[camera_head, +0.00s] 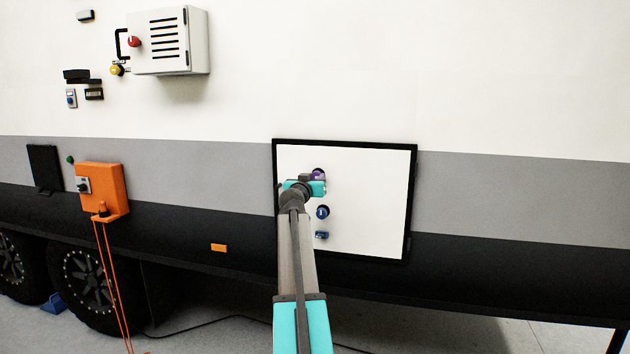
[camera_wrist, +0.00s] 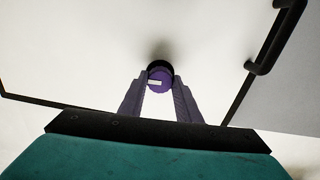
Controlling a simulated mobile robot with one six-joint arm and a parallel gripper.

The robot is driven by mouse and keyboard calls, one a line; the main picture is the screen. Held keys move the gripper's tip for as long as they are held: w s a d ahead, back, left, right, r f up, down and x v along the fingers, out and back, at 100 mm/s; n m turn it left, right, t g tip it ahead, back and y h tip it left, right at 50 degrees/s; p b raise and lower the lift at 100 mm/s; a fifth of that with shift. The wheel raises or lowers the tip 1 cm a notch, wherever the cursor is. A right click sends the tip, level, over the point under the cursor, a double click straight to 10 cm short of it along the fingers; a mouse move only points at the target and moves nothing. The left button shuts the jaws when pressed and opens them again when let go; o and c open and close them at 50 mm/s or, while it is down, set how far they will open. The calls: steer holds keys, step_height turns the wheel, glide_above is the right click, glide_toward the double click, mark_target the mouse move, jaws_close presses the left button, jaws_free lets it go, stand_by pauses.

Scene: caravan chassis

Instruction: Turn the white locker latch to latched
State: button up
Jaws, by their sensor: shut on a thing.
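The white locker door (camera_head: 370,200) has a black frame and is set low in the vehicle's side wall. A purple round latch knob (camera_wrist: 159,77) with a small white mark on its face sits on a dark round base. It also shows in the head view (camera_head: 319,173), partly behind my gripper. My gripper (camera_wrist: 160,86) has its two fingers on either side of the purple knob, shut on it. The knob's turn angle is hard to read.
Below the purple knob are a blue round knob (camera_head: 323,212) and a small blue fitting (camera_head: 321,235). A black handle (camera_wrist: 272,40) shows at the right in the wrist view. A white control box (camera_head: 180,40) and an orange box (camera_head: 108,190) are at left.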

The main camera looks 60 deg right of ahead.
steer(key=n, duration=0.8)
steer(key=shift+b, duration=0.4)
steer(key=n+p, duration=0.1)
steer(key=n, duration=0.3)
steer(key=shift+r+n+p, duration=0.1)
steer(key=shift+n+p, duration=0.2)
steer(key=shift+n, duration=0.1)
steer(key=n+p, duration=0.2)
steer(key=n, duration=0.2)
steer(key=shift+n, duration=0.4)
steer(key=o, duration=1.1)
steer(key=shift+c, duration=0.2)
steer(key=shift+a, duration=0.15)
